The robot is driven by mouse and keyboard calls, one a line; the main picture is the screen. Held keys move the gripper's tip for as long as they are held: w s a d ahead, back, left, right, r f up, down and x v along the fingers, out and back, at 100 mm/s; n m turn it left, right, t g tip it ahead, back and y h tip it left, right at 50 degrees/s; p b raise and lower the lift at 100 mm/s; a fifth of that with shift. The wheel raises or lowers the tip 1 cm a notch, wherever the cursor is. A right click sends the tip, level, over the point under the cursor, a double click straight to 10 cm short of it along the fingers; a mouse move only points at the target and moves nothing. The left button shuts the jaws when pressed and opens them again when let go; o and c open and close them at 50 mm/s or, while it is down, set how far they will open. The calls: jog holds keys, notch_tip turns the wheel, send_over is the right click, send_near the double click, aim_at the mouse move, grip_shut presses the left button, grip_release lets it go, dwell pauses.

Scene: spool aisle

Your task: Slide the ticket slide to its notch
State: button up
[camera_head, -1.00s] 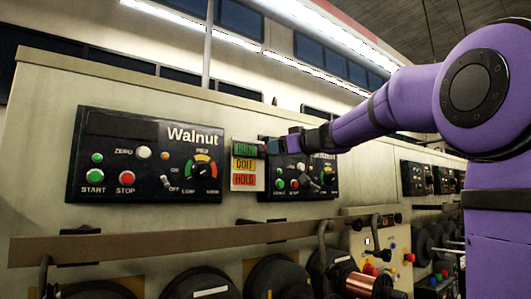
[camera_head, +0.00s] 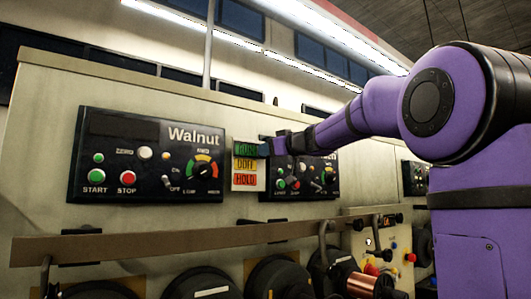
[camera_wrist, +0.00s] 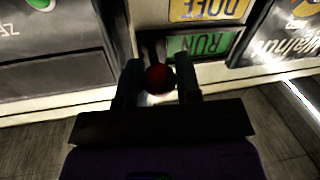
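The ticket board (camera_head: 245,187) hangs on the pale wall, with a green RUN label on top, a yellow DOFF label in the middle and a red HOLD label at the bottom. My gripper (camera_head: 267,149) is at the board's upper right edge, level with RUN. The wrist view shows the board upside down, with the RUN label (camera_wrist: 203,44) just beyond the fingers. A dark red round knob (camera_wrist: 159,78) lies between my two fingers (camera_wrist: 159,82). The gap is about as wide as the knob; whether they press on it is unclear. The notch cannot be made out.
The Walnut control panel (camera_head: 145,158) is left of the board, and another control panel (camera_head: 312,184) is to its right, partly behind my arm. A long rail (camera_head: 170,241) runs below, with dark spools and a copper coil (camera_head: 361,284) beneath.

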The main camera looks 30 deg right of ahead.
aim_at(259, 178)
jog(key=shift+f, duration=4.5)
jog(key=o, duration=1)
jog(key=shift+r, duration=0.1)
